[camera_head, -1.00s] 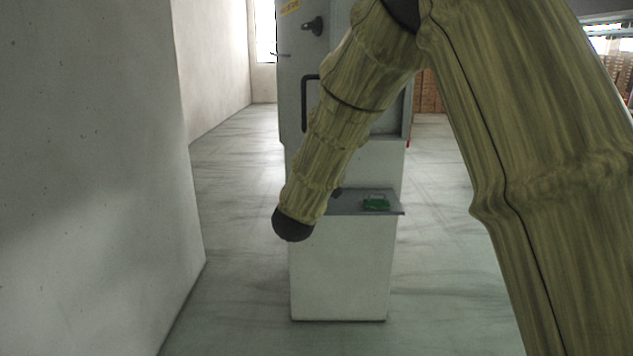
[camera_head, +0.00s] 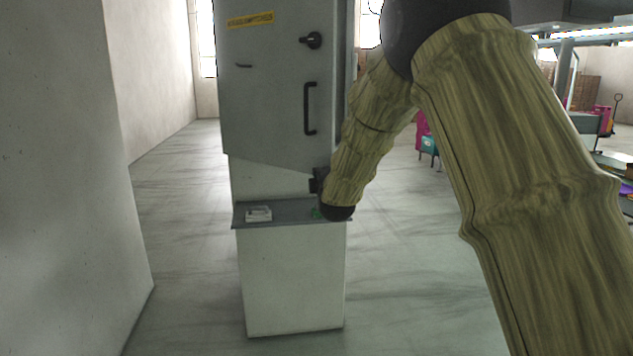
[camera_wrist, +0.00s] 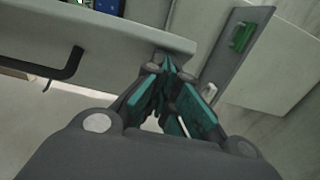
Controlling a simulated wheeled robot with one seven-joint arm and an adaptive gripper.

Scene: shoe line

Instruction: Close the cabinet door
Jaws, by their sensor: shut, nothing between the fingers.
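The grey cabinet door (camera_head: 270,95) carries a yellow label, a dark knob and a black bar handle (camera_head: 310,108). Its lower edge slants down to the right, and it appears to stand ajar. In the wrist view the door (camera_wrist: 120,35) runs across the top left, with its handle (camera_wrist: 55,72) at the left. Blue and green items show past its edge. My gripper (camera_head: 316,184) is at the door's lower right corner, partly hidden by my wrist. In the wrist view my gripper (camera_wrist: 166,68) is shut and empty, its fingertips close to the door's end; contact is unclear.
A grey shelf (camera_head: 283,222) juts out below the door, above a white pedestal (camera_head: 290,285). It bears a small white device (camera_head: 258,214) and a green item (camera_wrist: 241,37). A pale wall (camera_head: 60,200) stands close at left. Floor is free on both sides of the pedestal.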

